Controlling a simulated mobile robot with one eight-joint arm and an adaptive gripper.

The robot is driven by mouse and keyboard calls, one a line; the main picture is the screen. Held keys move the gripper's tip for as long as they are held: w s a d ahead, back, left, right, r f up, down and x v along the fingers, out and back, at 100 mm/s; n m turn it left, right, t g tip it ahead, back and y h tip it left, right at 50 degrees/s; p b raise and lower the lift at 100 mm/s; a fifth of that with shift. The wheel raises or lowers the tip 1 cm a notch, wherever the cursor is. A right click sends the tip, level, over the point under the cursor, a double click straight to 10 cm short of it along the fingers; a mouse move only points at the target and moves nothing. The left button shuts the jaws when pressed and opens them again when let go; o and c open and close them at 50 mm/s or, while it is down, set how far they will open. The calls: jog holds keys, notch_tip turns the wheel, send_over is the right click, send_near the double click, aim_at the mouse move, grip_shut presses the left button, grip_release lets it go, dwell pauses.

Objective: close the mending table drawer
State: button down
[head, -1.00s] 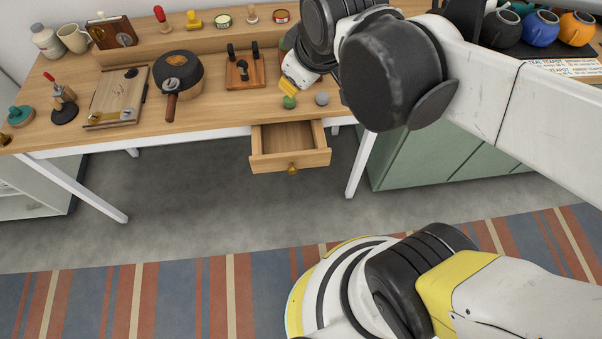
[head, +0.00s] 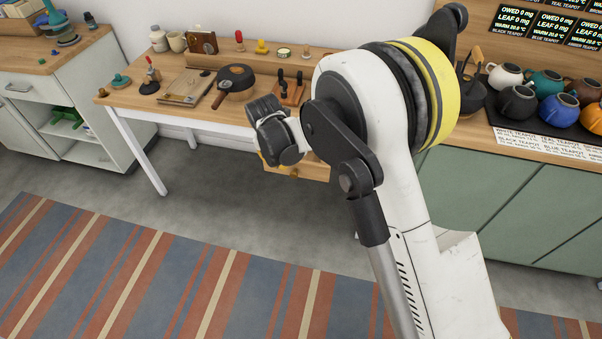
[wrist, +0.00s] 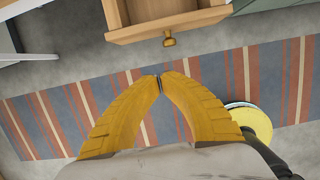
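The mending table (head: 140,98) is a wooden-topped table with white legs. In the head view the wrist hides most of the fingers.
A dark pan (head: 236,80), a wooden board (head: 188,86) and several stamps stand on the tabletop. A green cabinet with teapots (head: 517,101) stands to the right and a white cabinet (head: 75,105) to the left. The striped rug (head: 150,270) and grey floor in front are clear.

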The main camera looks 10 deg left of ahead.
jog(key=f, duration=0.1)
jog(key=b, duration=0.5)
send_near(285, 171)
jog(key=s+f, duration=0.4)
jog(key=f, duration=0.2)
jog(key=w, duration=0.1)
jog(key=w+d+b, duration=0.1)
jog(key=w, duration=0.1)
jog(key=shift+r, duration=0.15)
jog(key=shift+w+r, duration=0.15)
jog(key=shift+w, duration=0.3)
